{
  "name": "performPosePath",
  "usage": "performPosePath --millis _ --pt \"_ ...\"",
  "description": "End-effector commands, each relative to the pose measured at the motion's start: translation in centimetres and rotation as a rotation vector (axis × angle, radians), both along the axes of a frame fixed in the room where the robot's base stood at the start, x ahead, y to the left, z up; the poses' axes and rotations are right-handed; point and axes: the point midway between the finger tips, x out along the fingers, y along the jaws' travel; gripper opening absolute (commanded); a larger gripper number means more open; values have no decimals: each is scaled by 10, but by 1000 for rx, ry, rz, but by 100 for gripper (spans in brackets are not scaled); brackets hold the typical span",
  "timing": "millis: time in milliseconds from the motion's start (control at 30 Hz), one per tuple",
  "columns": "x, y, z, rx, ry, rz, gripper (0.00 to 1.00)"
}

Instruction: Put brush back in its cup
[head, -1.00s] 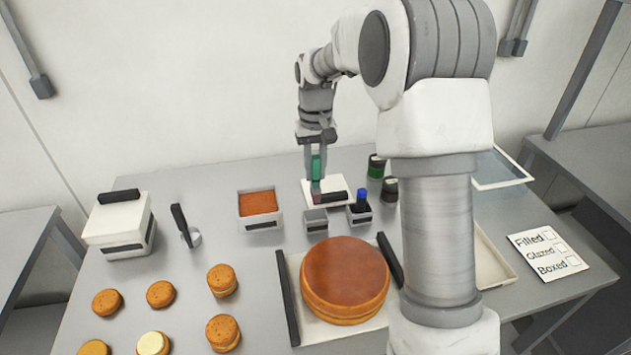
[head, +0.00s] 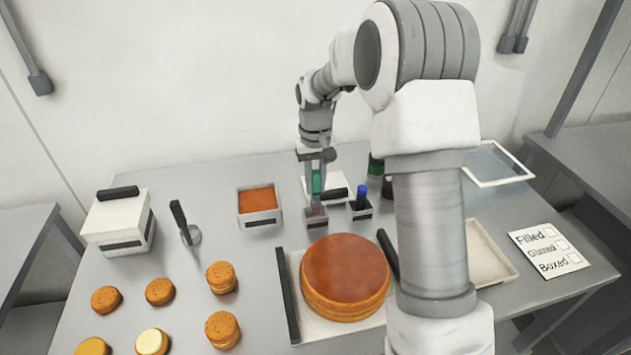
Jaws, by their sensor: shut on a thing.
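My gripper (head: 316,181) is shut on a brush (head: 316,186) with a green handle, held upright with its head down. The brush's lower end is at a small grey square cup (head: 316,222), in line with its opening. I cannot tell how far the bristles are inside the cup, as the fingers and the rim hide them. Another small cup (head: 360,211) just to the right holds a thing with a blue top (head: 362,192).
A large glazed cake (head: 345,272) sits on a tray in front of the cups. A tub of orange filling (head: 258,203) stands to the left. Dark jars (head: 376,166) stand to the right.

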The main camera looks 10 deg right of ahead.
Motion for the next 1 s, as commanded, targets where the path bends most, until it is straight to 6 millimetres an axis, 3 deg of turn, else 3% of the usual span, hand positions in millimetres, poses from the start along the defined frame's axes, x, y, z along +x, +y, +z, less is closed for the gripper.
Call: performPosePath --millis 33,67,200,467,633,767,1000 --pt "0 0 1 0 -1 0 0" --pt "0 0 0 0 0 0 28" --pt "0 0 1 0 0 0 53" --pt "0 0 1 0 0 0 55" --pt "0 0 12 0 -1 0 55" --pt "1 0 33 0 -5 0 55" --pt "1 0 88 -1 -5 1 55"
